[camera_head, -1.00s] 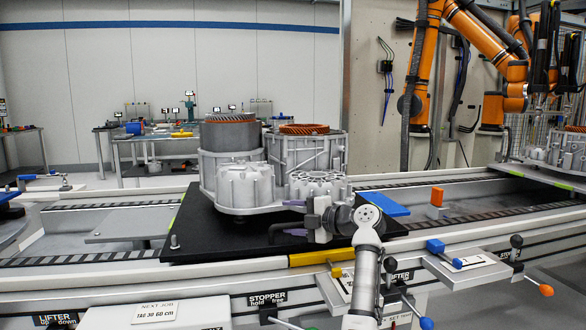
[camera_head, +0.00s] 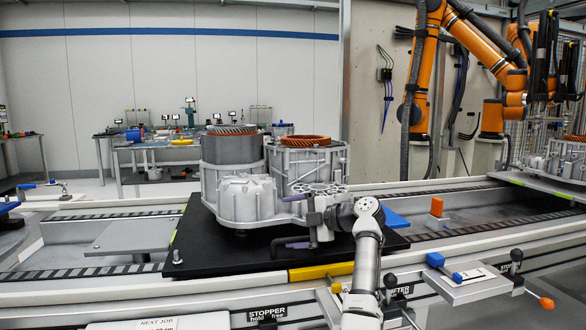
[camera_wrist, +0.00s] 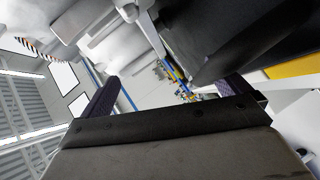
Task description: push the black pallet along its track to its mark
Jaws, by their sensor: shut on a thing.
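The black pallet (camera_head: 200,250) lies flat across the track (camera_head: 90,270) and bears the grey stator housing (camera_head: 246,198) with copper-coloured windings on top. My gripper (camera_head: 291,222) reaches in from the right at the housing's front, low over the pallet. Its dark purple fingers also show in the wrist view (camera_wrist: 168,92), one on each side. In the wrist view, the pale housing (camera_wrist: 100,25) and the dark pallet (camera_wrist: 215,35) fill the top. I cannot identify the mark.
A yellow bar (camera_head: 322,271) lies along the front rail below the pallet. An orange block (camera_head: 437,207) and a blue piece (camera_head: 397,219) are to the right. The track left of the pallet holds a grey plate (camera_head: 130,238).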

